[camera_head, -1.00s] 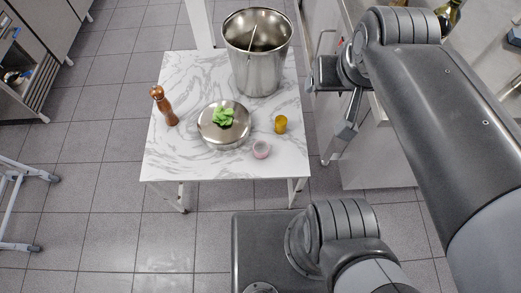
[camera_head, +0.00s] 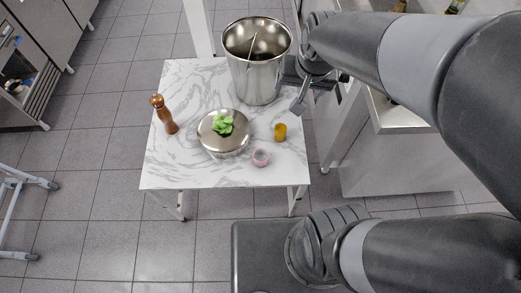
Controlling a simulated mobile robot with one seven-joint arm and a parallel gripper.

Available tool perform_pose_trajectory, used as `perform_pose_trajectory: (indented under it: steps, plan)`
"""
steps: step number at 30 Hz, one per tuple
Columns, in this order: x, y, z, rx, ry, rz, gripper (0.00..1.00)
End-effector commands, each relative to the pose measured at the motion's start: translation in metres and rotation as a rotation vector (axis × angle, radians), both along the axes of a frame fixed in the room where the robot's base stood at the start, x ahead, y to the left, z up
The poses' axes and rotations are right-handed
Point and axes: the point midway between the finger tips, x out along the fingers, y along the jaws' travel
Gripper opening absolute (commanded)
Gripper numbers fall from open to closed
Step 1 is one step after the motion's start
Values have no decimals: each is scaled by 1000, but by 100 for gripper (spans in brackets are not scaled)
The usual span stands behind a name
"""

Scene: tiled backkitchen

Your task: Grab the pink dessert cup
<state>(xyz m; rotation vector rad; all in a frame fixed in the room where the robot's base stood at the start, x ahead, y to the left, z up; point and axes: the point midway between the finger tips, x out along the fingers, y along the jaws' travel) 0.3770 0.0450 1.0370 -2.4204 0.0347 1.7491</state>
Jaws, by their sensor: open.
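The pink dessert cup (camera_head: 261,158) is small and stands near the front right of the white marble-patterned table (camera_head: 185,165). It is just right of and in front of a steel bowl with green leaves. My gripper (camera_head: 299,108) is open and empty, at the right edge of the table beside the large steel pot. It is apart from the cup, behind and to the right of it. Part of the gripper is hidden by my arm.
A tall steel pot (camera_head: 256,75) stands at the back right of the table. The steel bowl (camera_head: 222,144) holds green leaves (camera_head: 223,124). A yellow cup (camera_head: 280,132) is close behind the pink cup. A wooden pepper mill (camera_head: 164,114) stands at the left. The front left tabletop is clear.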

Motion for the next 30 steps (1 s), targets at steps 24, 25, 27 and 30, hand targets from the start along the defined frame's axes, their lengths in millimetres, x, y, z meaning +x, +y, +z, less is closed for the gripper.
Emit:
perform_pose_trajectory:
  steps: [24,25,27,30]
  plan:
    - [37,84,-245,-9,301,-244,76]
    - [36,86,-253,-13,307,-252,76]
    - [32,89,-269,-22,319,-269,76]
    - [28,91,-285,-30,331,-285,76]
